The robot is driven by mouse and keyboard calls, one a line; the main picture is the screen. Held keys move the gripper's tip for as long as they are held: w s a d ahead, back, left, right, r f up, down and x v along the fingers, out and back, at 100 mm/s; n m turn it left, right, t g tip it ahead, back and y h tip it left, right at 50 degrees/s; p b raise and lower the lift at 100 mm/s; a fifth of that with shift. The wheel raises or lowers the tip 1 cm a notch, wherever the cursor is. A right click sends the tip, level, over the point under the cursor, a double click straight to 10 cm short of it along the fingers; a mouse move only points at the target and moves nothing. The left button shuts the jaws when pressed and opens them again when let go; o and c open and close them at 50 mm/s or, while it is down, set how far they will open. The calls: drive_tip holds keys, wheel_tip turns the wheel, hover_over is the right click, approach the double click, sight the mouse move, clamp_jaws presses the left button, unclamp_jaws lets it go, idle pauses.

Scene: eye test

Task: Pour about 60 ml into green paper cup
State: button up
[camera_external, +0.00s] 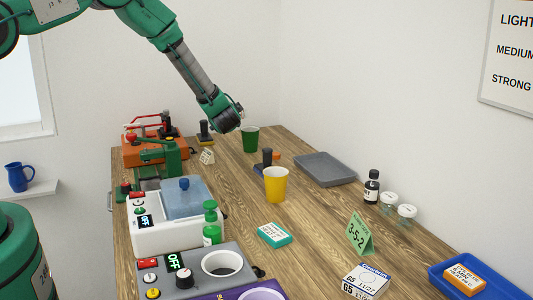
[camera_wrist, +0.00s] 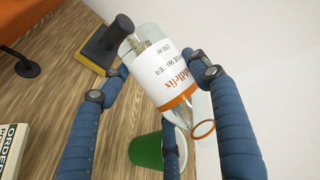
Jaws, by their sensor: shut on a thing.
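The green paper cup (camera_external: 250,140) stands on the table's far part in the external view. It also shows at the bottom of the wrist view (camera_wrist: 147,151), partly behind a finger. The bottle is tilted in the wrist view. An orange ring (camera_wrist: 203,129) shows near its lower end. My gripper (camera_external: 233,122) is above and left of the cup in the external view; the bottle cannot be made out there. I see no stream of liquid.
A yellow cup (camera_external: 276,185) stands nearer than the green one. A grey tray (camera_external: 325,168) lies to the right. A dark-handled stamp (camera_wrist: 108,42) is beside the bottle in the wrist view.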

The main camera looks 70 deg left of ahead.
drive_tip(key=shift+r+p, duration=0.4)
drive_tip(key=shift+r, duration=0.15)
drive_tip(key=shift+f, duration=0.2)
drive_tip(key=shift+r+m+p, duration=0.3)
drive_tip(key=shift+p, duration=0.4)
drive_tip(key=shift+s+r+y+p, duration=0.15)
drive_tip(key=shift+y+p, duration=0.15)
drive_tip(key=shift+p, duration=0.15)
drive_tip(key=shift+r+m+p, duration=0.2)
drive_tip(key=shift+m+p, duration=0.1)
drive_tip(key=shift+p, duration=0.1)
drive_tip(key=shift+f, duration=0.1)
drive_tip(key=shift+a+g, duration=0.1)
drive_tip(key=shift+g, duration=0.2)
drive_tip(key=shift+s+a+p, duration=0.35)
